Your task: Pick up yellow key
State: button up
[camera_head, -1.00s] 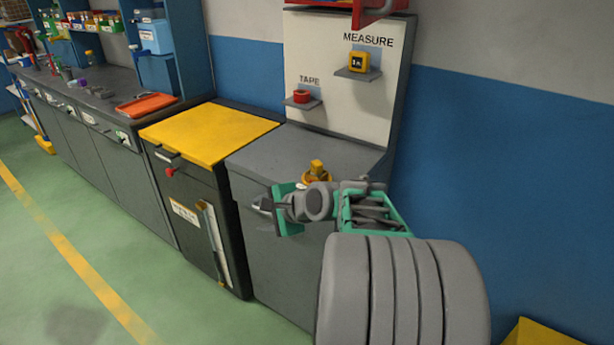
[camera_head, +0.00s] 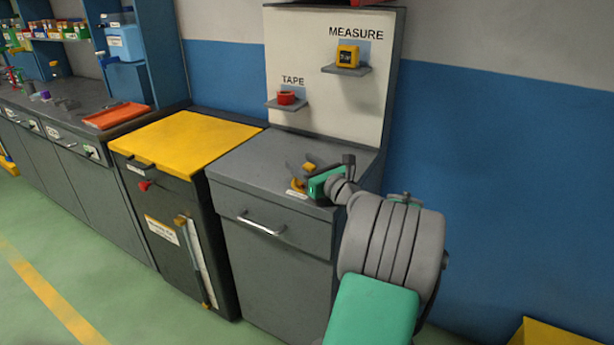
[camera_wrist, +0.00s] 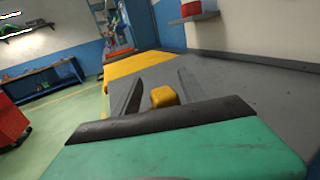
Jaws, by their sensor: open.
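A yellow object, seemingly the key (camera_head: 309,168), is on the grey cabinet top near its front right edge. In the wrist view its yellow block-like top (camera_wrist: 164,96) shows between my two fingers, with the lower part hidden behind my gripper's body. My gripper (camera_head: 297,171) is open, with its fingers pointing over the cabinet top. In the wrist view the fingers (camera_wrist: 158,84) are spread on either side of the yellow block. I cannot tell whether either finger touches it.
The grey cabinet (camera_head: 265,225) has a drawer handle in front. Its white back panel (camera_head: 312,108) carries a red tape (camera_head: 286,97) and a yellow measure (camera_head: 347,55) on small shelves. A yellow-topped cabinet (camera_head: 185,137) adjoins on the left. The grey top left of my gripper is clear.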

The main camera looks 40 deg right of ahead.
grip_shut()
dwell(0.5)
